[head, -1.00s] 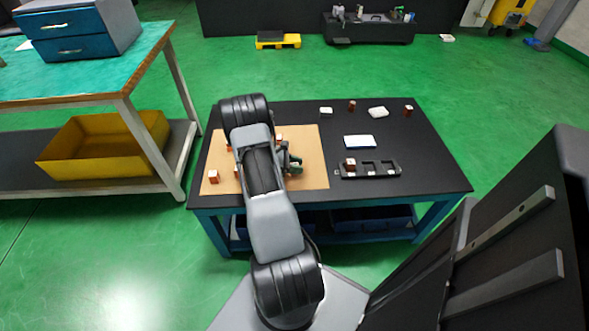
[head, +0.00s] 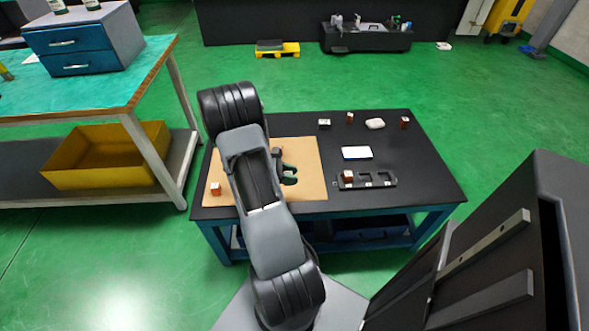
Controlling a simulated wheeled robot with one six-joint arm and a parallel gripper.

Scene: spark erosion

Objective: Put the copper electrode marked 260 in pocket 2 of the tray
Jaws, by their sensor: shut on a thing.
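My gripper (head: 288,174) is over the right part of the tan board (head: 307,190), partly behind my arm. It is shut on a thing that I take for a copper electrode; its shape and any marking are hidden. The dark tray (head: 386,186) lies to the right of the board, with pockets in a row. A copper-coloured block (head: 348,176) stands in its left pocket; the middle and right pockets look empty. Another copper-coloured block with a pale top (head: 216,188) stands at the board's left front. No number is readable.
A white and blue flat item (head: 357,153) lies behind the tray. Two reddish blocks (head: 350,118) (head: 405,122), a white item (head: 375,124) and a small pale box (head: 324,124) stand at the back of the black table (head: 435,180). The table's right side is clear.

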